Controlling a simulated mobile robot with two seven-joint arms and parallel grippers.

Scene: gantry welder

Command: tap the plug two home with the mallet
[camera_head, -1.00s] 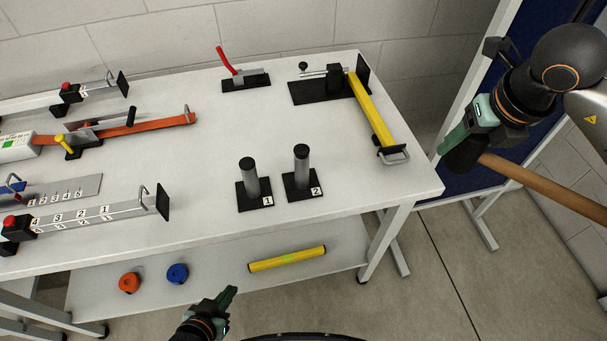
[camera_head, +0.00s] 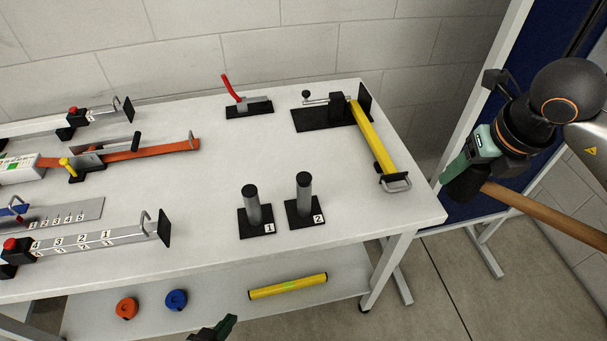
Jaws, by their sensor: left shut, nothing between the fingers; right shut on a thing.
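Plug two, a grey post with a black cap (camera_head: 304,190), stands upright on a black base labelled 2 on the white table. Plug one (camera_head: 252,204) stands just left of it on a base labelled 1. My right gripper (camera_head: 465,182) is shut on the mallet's wooden handle (camera_head: 545,213), off the table's right edge and apart from both plugs. The handle runs out of the picture at the right; the mallet's head is not clearly seen. My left gripper (camera_head: 226,325) is shut and empty at the bottom edge, in front of the table, mostly cut off.
A yellow bar (camera_head: 375,138) with a handle lies along the table's right side. A red-levered clamp (camera_head: 245,102) stands at the back. Slides, an orange bar and a numbered rail (camera_head: 95,240) fill the left. The lower shelf holds a yellow tube (camera_head: 288,286) and two discs. Table around the plugs is clear.

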